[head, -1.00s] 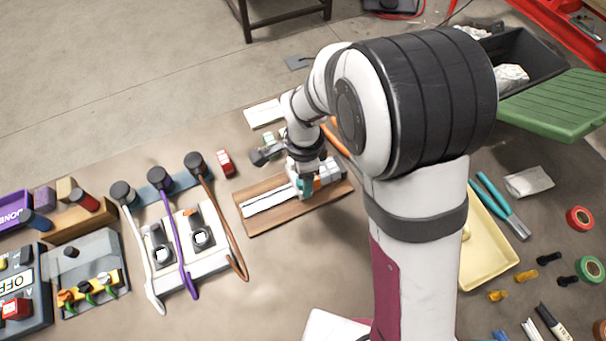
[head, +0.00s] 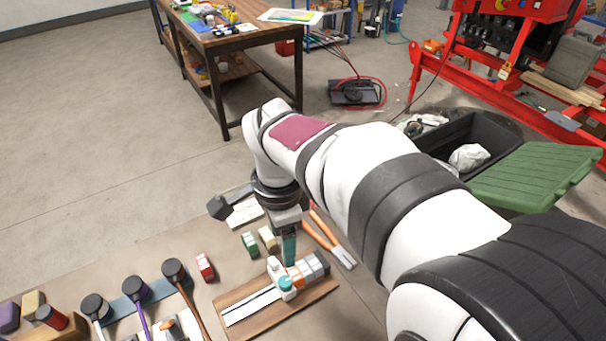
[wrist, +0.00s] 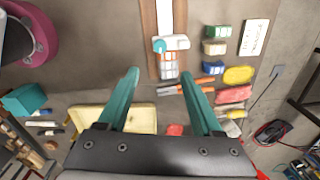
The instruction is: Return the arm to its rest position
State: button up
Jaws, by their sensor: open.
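My gripper (wrist: 152,90) shows in the wrist view with its two teal fingers apart and nothing between them. In the head view my gripper (head: 289,250) points down, and its teal fingertips overlap the far side of the wooden board (head: 235,310) in the picture. The wrist view looks down on that board's rail and a white and teal slider piece (wrist: 171,43) beyond the fingertips, apart from them. The slider piece also shows in the head view (head: 280,277), next to several grey and orange blocks (head: 312,268). My arm hides the right part of the bench.
Orange-handled pliers (head: 330,240), a green block (head: 250,244) and a red block (head: 205,267) lie around the board. A yellow tray (wrist: 140,118) lies below the gripper in the wrist view. A black bin (head: 470,135) stands at the back right.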

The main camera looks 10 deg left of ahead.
jog(key=shift+r, duration=0.3)
jog(key=shift+d, duration=0.1)
jog(key=s+d+r+n, duration=0.1)
jog(key=s+d, duration=0.3)
jog(key=d, duration=0.3)
jog(key=s+d+r+n, duration=0.1)
jog(key=s+d+n, duration=0.1)
jog(key=s+d, duration=0.3)
jog(key=s+d+f+n+y, duration=0.1)
jog(key=s+d+f+n, duration=0.1)
jog(key=s+d, duration=0.4)
jog(key=shift+s+f+g+y, duration=0.3)
jog(key=shift+s+f, duration=0.1)
jog(key=shift+s, duration=0.45)
